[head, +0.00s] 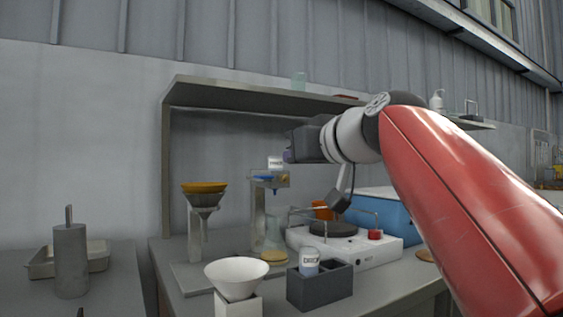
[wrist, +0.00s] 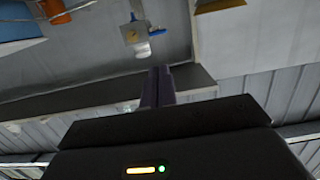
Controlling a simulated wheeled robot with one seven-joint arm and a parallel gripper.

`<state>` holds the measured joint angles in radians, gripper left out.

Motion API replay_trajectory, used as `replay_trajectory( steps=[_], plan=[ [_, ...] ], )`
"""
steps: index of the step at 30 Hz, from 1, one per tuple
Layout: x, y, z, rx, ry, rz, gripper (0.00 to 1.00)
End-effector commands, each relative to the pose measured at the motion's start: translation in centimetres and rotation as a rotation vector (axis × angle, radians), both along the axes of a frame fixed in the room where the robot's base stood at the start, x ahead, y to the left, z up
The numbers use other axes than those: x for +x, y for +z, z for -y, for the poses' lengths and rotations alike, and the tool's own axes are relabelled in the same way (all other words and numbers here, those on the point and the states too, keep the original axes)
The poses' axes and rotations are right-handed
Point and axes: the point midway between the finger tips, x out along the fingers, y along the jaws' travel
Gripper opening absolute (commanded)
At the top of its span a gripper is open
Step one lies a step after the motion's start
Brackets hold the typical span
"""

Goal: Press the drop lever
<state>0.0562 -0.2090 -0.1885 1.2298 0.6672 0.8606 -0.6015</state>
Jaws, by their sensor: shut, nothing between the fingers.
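A small blue lever (head: 264,179) sits on the front of a grey metal stand (head: 270,190), under a white labelled piece (head: 275,162). I take it for the drop lever. A glass flask (head: 274,232) stands below it. In the wrist view the blue lever (wrist: 131,36) shows beyond my fingertips, with the white piece (wrist: 142,51) close by. My gripper (head: 288,156) is shut and empty, just right of the white piece and a little higher than the lever. It appears apart from the lever; the exact gap is unclear. The fingers also show in the wrist view (wrist: 157,74).
A funnel stand (head: 203,200) is left of the lever stand. A white bowl (head: 236,274), a dark holder (head: 320,285) with a labelled bottle (head: 309,262), and a white hotplate (head: 350,245) crowd the bench. A shelf (head: 250,91) runs above.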

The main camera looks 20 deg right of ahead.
Motion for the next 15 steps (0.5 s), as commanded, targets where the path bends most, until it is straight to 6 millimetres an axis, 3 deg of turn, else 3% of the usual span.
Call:
replay_trajectory(
  steps=[6,15],
  plan=[
    [-2.1,0.1,0.6,0.000,0.000,-0.001,0.00],
    [-2.3,0.1,0.6,0.000,0.000,-0.001,0.00]
  ],
)
